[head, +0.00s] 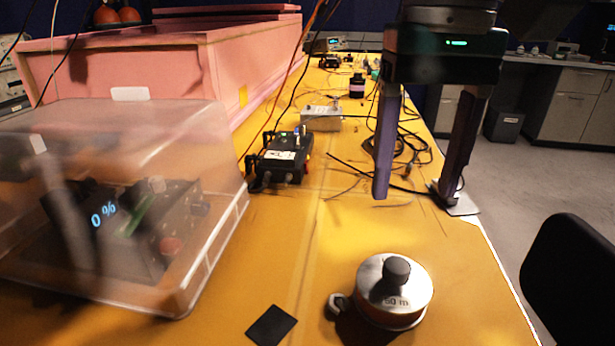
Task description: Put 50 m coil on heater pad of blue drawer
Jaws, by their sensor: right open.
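The 50 m coil (402,300) is a round silver can with a dark knob on top and "50 m" on its face. It stands upright on the yellow bench near the front. My right gripper (416,197) is open and empty, pointing down above the bench, behind the coil and apart from it. I cannot make out a blue drawer or a heater pad. My left gripper is not in view.
A clear plastic cover (150,120) over a device reading "0 %" fills the left. A black square (271,325) lies left of the coil. A black box (283,157), a metal box (322,117) and cables lie behind. A pink foam enclosure (160,70) stands back left.

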